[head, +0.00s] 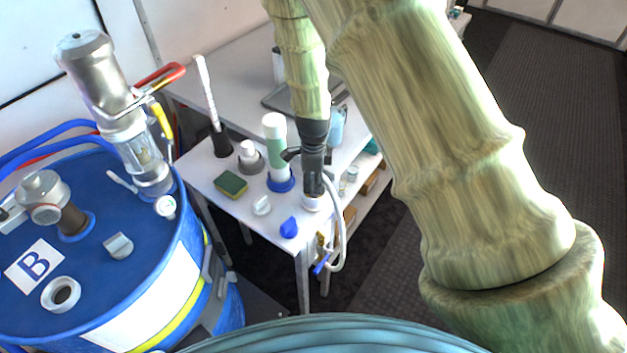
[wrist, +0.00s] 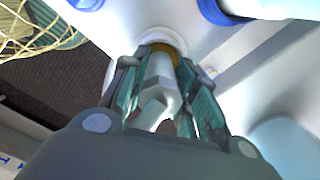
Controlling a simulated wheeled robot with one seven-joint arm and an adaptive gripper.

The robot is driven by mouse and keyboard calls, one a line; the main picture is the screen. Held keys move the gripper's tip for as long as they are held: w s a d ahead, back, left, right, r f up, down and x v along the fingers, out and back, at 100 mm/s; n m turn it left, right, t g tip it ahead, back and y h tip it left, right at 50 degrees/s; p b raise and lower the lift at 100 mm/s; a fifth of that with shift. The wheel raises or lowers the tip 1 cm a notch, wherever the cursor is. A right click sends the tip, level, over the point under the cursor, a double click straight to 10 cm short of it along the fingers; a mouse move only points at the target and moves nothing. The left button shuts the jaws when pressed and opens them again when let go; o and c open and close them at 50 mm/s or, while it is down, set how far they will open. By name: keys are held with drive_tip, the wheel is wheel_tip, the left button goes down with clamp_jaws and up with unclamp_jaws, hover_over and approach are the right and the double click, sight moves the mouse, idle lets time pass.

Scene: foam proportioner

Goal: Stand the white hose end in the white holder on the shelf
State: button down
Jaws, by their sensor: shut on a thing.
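My gripper (head: 313,185) points down over the front right corner of the shelf. In the wrist view its two fingers (wrist: 158,85) are closed on both sides of the white hose end (wrist: 156,76). The hose end has a brass-coloured ring at its far tip. The tip meets the round white holder (wrist: 163,36) in the wrist view; how deep it sits inside cannot be told. In the head view the white holder (head: 311,203) shows just below my fingers. The white hose (head: 341,228) loops from my gripper down past the shelf's front edge.
On the white shelf (head: 262,225) are a green-and-white bottle (head: 275,145) in a blue ring, a sponge (head: 231,185), a brush in a black holder (head: 221,142) and a blue piece (head: 289,228). A blue drum (head: 130,290) stands left. Dark floor lies right.

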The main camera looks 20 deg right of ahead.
drive_tip(key=shift+f, duration=0.55)
drive_tip(key=c, duration=1.4)
unclamp_jaws()
drive_tip(key=shift+r+p, duration=4.25)
drive_tip(key=shift+r, duration=1.35)
